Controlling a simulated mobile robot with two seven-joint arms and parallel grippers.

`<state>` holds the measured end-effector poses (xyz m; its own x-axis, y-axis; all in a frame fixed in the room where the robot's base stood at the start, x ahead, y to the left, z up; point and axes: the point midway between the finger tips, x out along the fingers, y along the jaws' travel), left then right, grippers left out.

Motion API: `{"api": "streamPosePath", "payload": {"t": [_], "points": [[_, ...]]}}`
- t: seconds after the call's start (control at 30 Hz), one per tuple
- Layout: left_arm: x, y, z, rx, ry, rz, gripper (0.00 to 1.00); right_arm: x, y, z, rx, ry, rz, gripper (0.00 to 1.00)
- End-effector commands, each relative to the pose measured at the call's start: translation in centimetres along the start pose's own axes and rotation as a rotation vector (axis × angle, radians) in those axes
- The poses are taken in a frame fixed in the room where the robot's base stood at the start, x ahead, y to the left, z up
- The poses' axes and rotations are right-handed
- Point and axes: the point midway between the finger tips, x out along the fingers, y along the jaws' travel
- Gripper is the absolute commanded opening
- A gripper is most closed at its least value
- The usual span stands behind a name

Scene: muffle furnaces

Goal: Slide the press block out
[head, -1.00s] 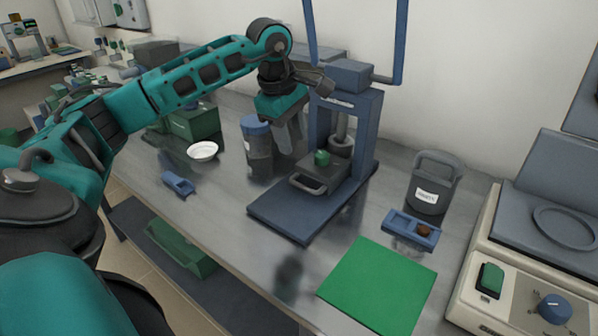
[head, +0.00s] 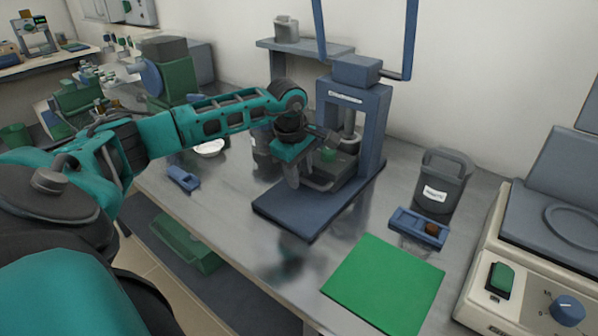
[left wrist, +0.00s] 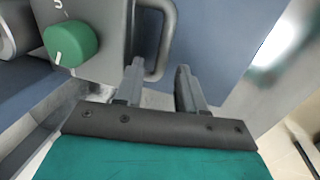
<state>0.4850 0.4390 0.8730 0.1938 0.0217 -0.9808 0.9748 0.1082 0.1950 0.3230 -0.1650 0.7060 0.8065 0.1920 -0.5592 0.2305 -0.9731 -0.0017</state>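The press block is a grey block with a green knob and a looped handle. In the head view the block (head: 322,178) sits on the base of the blue press (head: 369,125), partly hidden by my left gripper (head: 292,182). In the left wrist view the block (left wrist: 95,20), its green knob (left wrist: 70,43) and its dark grey handle (left wrist: 168,40) show close up. My left gripper (left wrist: 158,74) is open, its fingers pointing at the handle. The handle's outer bar appears between the fingertips; I cannot tell if they touch it. My right gripper is not in view.
A green mat (head: 384,285) lies in front. A blue tray (head: 405,222) with a brown piece and a grey labelled canister (head: 440,185) stand to the right. A white bowl (head: 209,147) and a blue item (head: 183,178) lie left. The front bench edge is clear.

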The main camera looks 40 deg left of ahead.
Motion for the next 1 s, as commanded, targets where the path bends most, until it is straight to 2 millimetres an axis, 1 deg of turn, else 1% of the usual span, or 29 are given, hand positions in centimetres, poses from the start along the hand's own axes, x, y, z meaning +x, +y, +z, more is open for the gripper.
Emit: {"api": "streamPosePath", "payload": {"t": [0.27,0.67,1.0], "points": [[0.11,-0.01,0.0,0.0,0.0,0.0,0.38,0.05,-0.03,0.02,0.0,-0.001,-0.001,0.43],[0.07,0.01,-0.01,0.0,0.0,0.0,0.0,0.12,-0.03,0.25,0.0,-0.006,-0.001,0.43],[0.04,0.02,-0.02,-0.001,0.0,0.001,0.0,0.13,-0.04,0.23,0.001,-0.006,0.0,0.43]]}}
